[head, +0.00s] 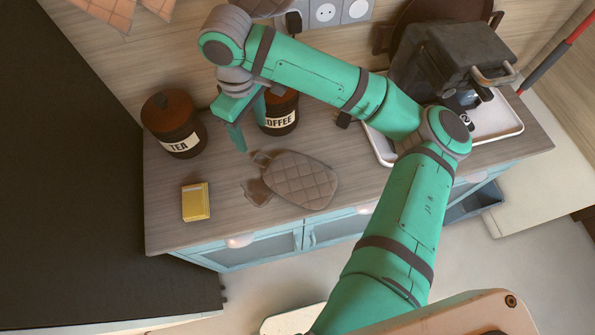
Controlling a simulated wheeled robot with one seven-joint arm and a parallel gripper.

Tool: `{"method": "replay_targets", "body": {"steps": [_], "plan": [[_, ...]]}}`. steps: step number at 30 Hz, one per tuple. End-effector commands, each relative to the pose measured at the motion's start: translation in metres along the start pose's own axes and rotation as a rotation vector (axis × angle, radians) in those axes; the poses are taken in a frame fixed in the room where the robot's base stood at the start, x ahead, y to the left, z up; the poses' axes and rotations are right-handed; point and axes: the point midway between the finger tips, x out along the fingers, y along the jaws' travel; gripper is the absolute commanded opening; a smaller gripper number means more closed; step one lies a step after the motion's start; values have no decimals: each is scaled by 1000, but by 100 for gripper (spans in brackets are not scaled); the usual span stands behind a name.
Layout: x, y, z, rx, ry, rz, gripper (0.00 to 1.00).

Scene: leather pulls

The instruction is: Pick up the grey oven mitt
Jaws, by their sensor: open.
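The grey oven mitt (300,181) lies flat on the wooden counter, quilted, with its thumb and cuff end toward the left. It looks brownish grey in this light. My gripper (249,128) is above the counter, up and to the left of the mitt, in front of the coffee canister. Its green fingers are apart and empty, and it does not touch the mitt. My arm reaches in from the lower right and bends over the counter's right side.
The tea canister (174,124) and coffee canister (281,112) stand at the back. A yellow box (196,202) sits front left on the counter (225,210).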

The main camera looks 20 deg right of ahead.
Motion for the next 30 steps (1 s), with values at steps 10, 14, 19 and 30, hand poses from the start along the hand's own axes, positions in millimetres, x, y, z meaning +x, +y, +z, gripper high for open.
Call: {"method": "replay_targets", "body": {"steps": [10, 14, 19, 30], "plan": [[46, 0, 2, 1, -4, 0, 58], [53, 0, 2, 0, -2, 0, 58], [70, -2, 6, 0, -3, 0, 58], [104, -5, 8, -1, -1, 0, 58]]}}
